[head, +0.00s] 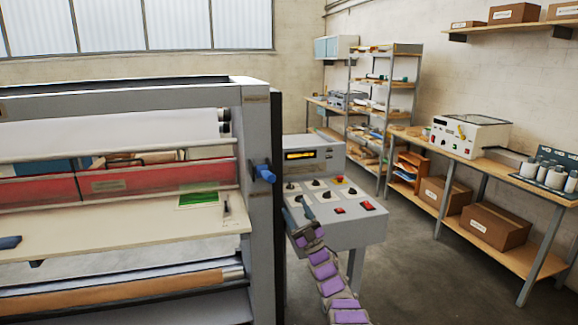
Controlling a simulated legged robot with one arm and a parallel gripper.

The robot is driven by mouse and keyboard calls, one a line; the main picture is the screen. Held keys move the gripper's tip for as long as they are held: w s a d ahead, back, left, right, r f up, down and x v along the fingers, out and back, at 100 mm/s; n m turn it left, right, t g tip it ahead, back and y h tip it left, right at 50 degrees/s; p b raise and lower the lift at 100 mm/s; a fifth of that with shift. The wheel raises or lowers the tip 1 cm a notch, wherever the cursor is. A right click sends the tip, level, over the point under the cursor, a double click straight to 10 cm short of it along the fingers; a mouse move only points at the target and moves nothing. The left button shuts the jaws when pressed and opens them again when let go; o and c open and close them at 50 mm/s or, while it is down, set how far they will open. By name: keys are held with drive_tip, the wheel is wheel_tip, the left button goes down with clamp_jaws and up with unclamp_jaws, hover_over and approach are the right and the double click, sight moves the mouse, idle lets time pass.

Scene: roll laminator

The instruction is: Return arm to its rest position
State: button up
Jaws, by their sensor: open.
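My arm, grey with purple panels, reaches up from the bottom of the head view towards the control panel (335,204) of the laminator. My gripper (299,212) is at the left front edge of this panel, in front of its knobs and buttons. It looks small, and its fingers partly blend with the panel behind. It is open, and I see nothing held in it. I cannot tell whether it touches the panel. The roll laminator (258,130) fills the left side, with a blue handle (264,172) on its end post.
A workbench (480,168) along the right wall carries a white device (470,134) and several jars. Cardboard boxes (494,226) sit on its lower shelf. A metal shelf rack (384,100) stands at the back. The floor (430,275) between panel and bench is clear.

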drive_tip(key=w+d+r+m+t+h, duration=0.4)
drive_tip(key=w+d+r+m+h, duration=0.3)
drive_tip(key=m+h, duration=0.75)
drive_tip(key=s+d+f+m+g+h, duration=0.1)
drive_tip(key=s+d+f+g+h, duration=0.3)
drive_tip(key=s, duration=0.8)
drive_tip(key=s+f+m+g+h, duration=0.15)
drive_tip(key=s+g, duration=0.45)
drive_tip(key=s, duration=0.6)
drive_tip(key=s+d+f+g+h, duration=0.25)
drive_tip(key=s+g, duration=0.25)
drive_tip(key=s, duration=0.6)
drive_tip(key=s+f+g, duration=0.2)
drive_tip(key=s+g, duration=0.1)
drive_tip(key=s, duration=1)
drive_tip(key=s+a+f+g, duration=0.1)
drive_tip(key=s+f+g, duration=0.1)
drive_tip(key=s, duration=1.1)
drive_tip(key=s+f+g, duration=0.2)
drive_tip(key=s+g, duration=0.1)
drive_tip(key=s, duration=1)
drive_tip(key=shift+a+m+g, duration=0.3)
drive_tip(key=shift+a+m, duration=0.1)
drive_tip(key=shift+w+f, duration=0.1)
